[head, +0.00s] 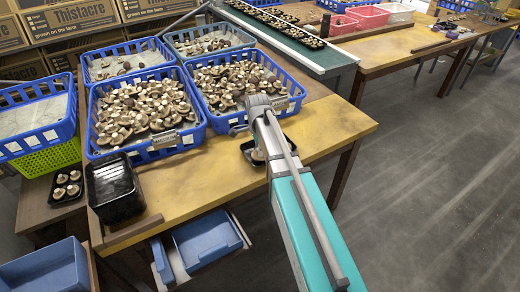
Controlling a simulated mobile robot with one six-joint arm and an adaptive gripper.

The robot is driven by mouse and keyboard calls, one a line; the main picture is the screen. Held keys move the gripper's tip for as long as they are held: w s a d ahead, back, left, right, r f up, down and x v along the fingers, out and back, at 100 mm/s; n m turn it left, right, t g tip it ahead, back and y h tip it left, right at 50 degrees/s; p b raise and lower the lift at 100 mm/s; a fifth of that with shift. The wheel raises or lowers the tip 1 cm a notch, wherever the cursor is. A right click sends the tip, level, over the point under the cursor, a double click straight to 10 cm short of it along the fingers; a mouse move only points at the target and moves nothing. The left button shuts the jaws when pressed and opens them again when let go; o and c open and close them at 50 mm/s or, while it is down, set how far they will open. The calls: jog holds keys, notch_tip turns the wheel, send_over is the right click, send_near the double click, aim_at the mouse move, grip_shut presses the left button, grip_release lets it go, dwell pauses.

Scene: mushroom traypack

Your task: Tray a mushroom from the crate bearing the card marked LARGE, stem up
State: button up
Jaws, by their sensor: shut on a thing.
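Two blue crates full of brown-capped mushrooms stand side by side on the yellow table: a left crate (140,157) and a right crate (222,126). Each has a small card at its front right, the left card (190,139) and the right card (284,104); their lettering is too small to read. My gripper (240,129) shows only in part at the right crate's front edge, beside my wrist. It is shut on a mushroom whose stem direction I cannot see. A black tray (246,147) with pale mushroom parts showing lies just below, partly hidden by my arm.
A stack of empty black trays (113,188) stands at the table's front left. A filled black tray (67,187) lies left of it. Two more blue crates (125,60) (207,38) stand behind. A green conveyor (290,45) carries filled trays. The table's right front is clear.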

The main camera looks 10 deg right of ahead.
jog(key=shift+f, duration=0.4)
jog(key=o, duration=0.9)
